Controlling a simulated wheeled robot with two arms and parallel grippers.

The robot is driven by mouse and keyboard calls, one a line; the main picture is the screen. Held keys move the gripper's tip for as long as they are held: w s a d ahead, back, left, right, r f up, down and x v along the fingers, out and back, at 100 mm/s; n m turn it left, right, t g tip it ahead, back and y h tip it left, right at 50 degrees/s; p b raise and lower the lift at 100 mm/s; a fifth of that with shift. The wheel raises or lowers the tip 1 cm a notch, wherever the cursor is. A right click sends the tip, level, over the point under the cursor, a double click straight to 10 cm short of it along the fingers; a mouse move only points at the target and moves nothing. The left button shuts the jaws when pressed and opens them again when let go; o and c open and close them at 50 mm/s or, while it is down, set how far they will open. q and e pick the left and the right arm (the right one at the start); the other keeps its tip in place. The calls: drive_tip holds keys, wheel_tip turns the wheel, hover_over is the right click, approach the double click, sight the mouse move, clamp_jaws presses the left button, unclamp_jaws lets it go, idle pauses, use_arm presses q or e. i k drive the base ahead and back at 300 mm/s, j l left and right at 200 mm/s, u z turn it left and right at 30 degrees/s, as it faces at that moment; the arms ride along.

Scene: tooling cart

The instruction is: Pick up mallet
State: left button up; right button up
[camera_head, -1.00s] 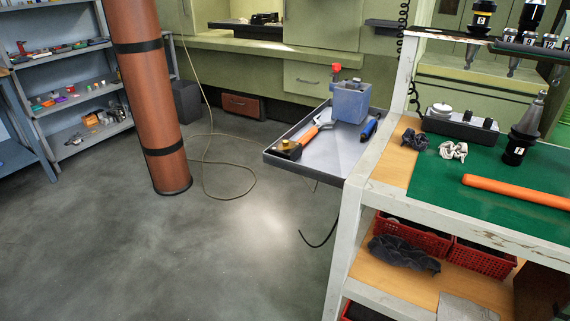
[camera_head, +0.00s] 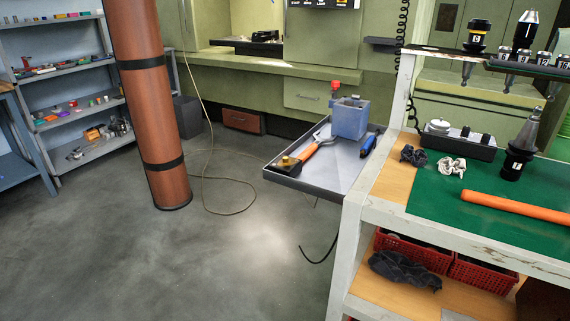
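An orange rod or handle (camera_head: 515,207) lies on the green mat (camera_head: 440,196) of the cart top at the right. Its right end runs out of the picture, so I cannot tell whether a mallet head is on it. Another orange-handled tool (camera_head: 308,153) lies on the grey side tray (camera_head: 330,178). A dark block with a brass-coloured knob (camera_head: 288,164) is at its near end; I cannot tell if they are one piece. Neither of my grippers is in view.
A blue box (camera_head: 349,118) and a blue-handled tool (camera_head: 368,144) are on the tray. Red baskets (camera_head: 414,250) sit below. A brown column (camera_head: 146,110) stands left; floor between is open.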

sight(501, 203)
drive_tip(key=z, duration=1.45)
